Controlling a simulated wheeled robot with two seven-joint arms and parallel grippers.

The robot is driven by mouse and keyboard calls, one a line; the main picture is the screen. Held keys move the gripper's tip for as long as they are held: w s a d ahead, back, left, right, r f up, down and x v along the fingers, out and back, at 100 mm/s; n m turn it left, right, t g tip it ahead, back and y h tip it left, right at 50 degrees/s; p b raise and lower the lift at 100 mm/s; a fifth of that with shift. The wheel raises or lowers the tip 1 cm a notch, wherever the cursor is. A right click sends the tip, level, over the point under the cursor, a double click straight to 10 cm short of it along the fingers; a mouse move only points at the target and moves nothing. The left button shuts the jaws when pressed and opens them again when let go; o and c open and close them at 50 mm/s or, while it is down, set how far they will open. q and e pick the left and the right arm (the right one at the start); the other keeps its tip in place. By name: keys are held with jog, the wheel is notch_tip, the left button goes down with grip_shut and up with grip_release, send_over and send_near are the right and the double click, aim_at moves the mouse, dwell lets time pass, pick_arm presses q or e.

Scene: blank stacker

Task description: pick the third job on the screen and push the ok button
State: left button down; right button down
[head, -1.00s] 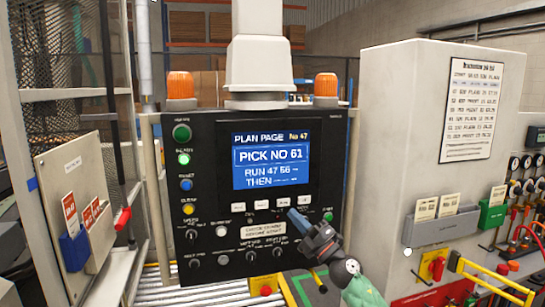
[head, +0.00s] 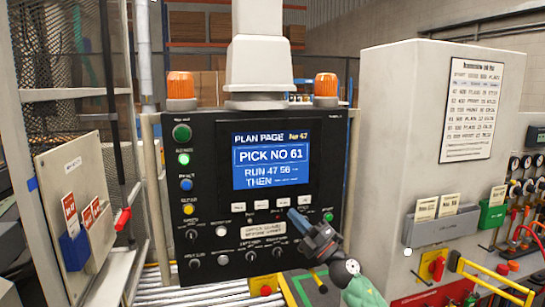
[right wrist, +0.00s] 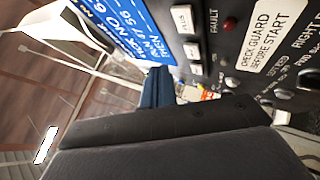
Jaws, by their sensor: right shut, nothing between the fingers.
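The screen (head: 271,160) on the black control panel reads PLAN PAGE No 47, PICK NO 61, RUN 47 56, THEN, with the last entry too small to read. It shows in part in the right wrist view (right wrist: 125,28). A row of white keys (head: 253,204) sits below the screen; their labels are too small to tell which is ok. In the right wrist view one white key (right wrist: 182,18) seems to read PLUS. My right gripper (head: 293,213) is shut and empty, its blue fingertips at the right end of the key row; contact cannot be told. My left gripper is out of view.
Orange beacons (head: 181,86) stand on the panel top. Coloured buttons (head: 182,132) run down its left side. A grey cabinet (head: 400,130) with a job list (head: 471,110) stands at right. A card board (head: 85,215) is at left, and rollers (head: 190,290) lie below.

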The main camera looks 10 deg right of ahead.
aim_at(283, 202)
dwell(0.6)
